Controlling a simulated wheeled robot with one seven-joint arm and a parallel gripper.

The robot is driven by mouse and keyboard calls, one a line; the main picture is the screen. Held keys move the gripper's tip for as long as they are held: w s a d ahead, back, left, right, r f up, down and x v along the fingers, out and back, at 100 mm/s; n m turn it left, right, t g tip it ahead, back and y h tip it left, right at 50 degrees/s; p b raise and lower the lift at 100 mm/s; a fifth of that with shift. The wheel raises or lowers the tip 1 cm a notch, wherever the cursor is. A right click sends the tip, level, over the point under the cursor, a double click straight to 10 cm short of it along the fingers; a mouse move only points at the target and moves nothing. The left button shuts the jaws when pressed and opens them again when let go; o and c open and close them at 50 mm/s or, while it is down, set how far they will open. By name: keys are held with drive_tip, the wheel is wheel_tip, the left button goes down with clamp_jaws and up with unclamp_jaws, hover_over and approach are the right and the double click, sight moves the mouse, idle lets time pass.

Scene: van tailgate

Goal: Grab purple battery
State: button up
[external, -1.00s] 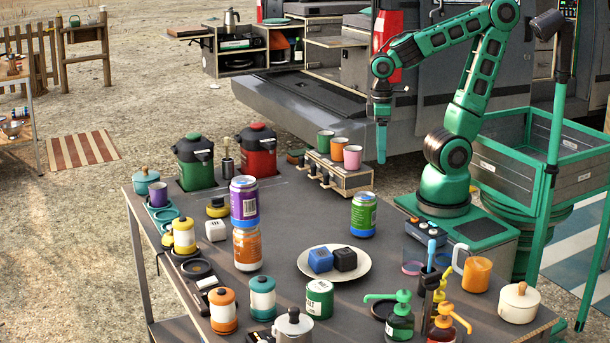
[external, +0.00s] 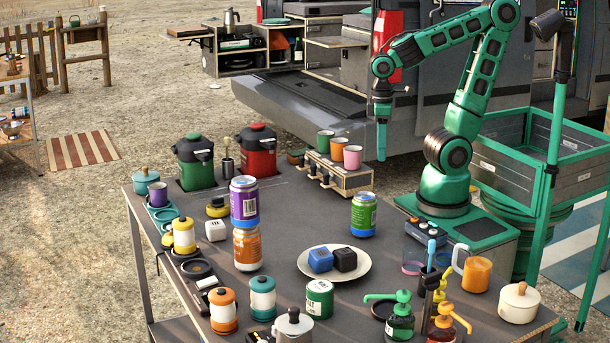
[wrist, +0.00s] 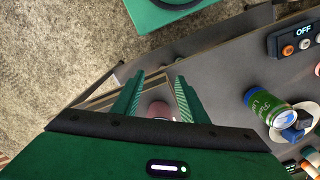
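The purple item that shows best is a can-shaped cylinder (external: 244,203) with a silver top and blue lower band. It stands upright on an orange can (external: 247,250), left of the table's middle. I cannot tell whether it is a battery. My gripper (external: 381,155) hangs pointing down beyond the table's far edge, right of the cup rack, well away from the purple cylinder. In the wrist view my gripper's fingers (wrist: 155,92) stand apart, with nothing held between them. The purple cylinder is not visible there.
A wooden rack (external: 338,179) with several cups stands at the far edge. A green can (external: 364,215) and a plate (external: 303,268) with blue and black blocks lie to the purple cylinder's right. A white block (external: 215,230) is close on its left. Grey tabletop (external: 305,220) is bare between the cans.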

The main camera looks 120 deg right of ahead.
drive_tip(key=shift+c, duration=0.2)
wheel_tip(320, 180, up, 6)
drive_tip(key=s, duration=0.1)
drive_tip(key=w+d+n+t+y, duration=0.2)
drive_tip(key=w+d+n+t, duration=0.15)
drive_tip(key=w, duration=0.85)
drive_tip(key=w+d+n+t+y, duration=0.25)
drive_tip(key=w+n, duration=0.25)
drive_tip(key=w, duration=0.8)
drive_tip(key=w+d+n+t+y, duration=0.25)
drive_tip(key=w+n+t, duration=0.2)
drive_tip(key=w, duration=0.75)
drive_tip(key=f, duration=1.3)
drive_tip(key=shift+w+f, duration=0.25)
drive_tip(key=shift+x, duration=3.7)
